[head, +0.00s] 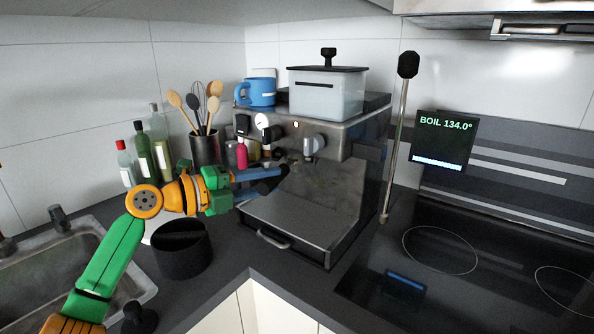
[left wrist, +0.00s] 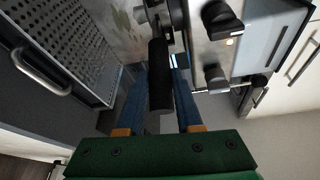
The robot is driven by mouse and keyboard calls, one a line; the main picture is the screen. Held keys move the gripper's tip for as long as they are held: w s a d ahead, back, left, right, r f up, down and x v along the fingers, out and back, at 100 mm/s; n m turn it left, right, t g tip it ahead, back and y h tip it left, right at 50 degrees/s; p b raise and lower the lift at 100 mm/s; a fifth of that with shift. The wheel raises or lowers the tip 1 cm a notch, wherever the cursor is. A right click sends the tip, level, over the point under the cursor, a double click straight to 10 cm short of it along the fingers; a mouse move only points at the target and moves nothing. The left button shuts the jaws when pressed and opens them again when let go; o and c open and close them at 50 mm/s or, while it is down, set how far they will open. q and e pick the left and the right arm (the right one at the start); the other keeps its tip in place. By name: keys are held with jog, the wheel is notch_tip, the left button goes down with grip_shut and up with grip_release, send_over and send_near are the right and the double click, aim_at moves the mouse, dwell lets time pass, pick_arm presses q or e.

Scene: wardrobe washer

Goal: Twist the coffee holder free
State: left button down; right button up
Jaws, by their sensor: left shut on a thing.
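The coffee machine (head: 312,197) stands in the counter corner, with knobs and gauges along its upper front. My left gripper (head: 277,178) reaches in front of it from the left, below the knobs. In the left wrist view, the coffee holder's black handle (left wrist: 159,78) lies between the two blue fingers of my left gripper (left wrist: 160,75), which is shut on it. The handle runs up toward the round metal fitting at the top of that view. In the head view the holder is mostly hidden by the gripper. My right gripper is not in view.
A black round bin (head: 182,258) stands below my left arm. Bottles (head: 142,150) and a utensil pot (head: 204,149) stand behind it. A blue mug (head: 256,92) and a lidded container (head: 327,95) sit on the machine. The hob (head: 440,250) is at right, the sink at left.

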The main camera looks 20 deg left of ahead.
pick_arm(q)
jog(key=shift+a, duration=0.15)
jog(key=c, duration=0.5)
grip_release()
